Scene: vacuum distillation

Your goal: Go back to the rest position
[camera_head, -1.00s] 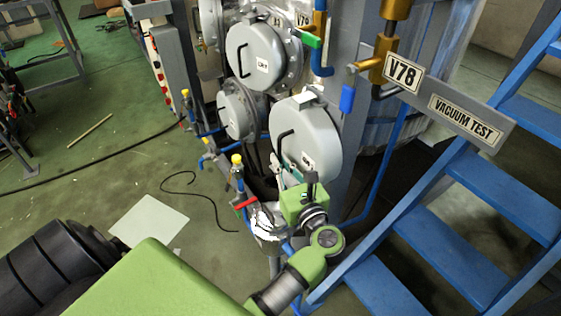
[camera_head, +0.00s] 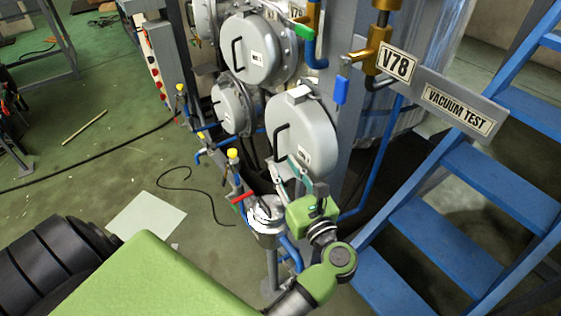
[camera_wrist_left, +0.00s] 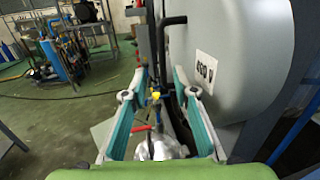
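My left gripper (camera_head: 290,172) is beside the lowest round grey door (camera_head: 302,135), at the middle of the head view. In the left wrist view the left gripper (camera_wrist_left: 158,85) has its two teal fingers well apart with nothing held between them. The door fills the right of that view, with its black handle (camera_wrist_left: 172,22) just beyond the fingertips. I cannot tell whether a finger touches the door. My right gripper is not in view.
Blue stairs (camera_head: 440,235) stand close on the right of my arm. A silver flanged fitting (camera_head: 265,212) and a valve with a red lever (camera_head: 242,197) sit just left of the gripper. A V78 sign (camera_head: 397,65) is above. Green floor on the left is largely clear.

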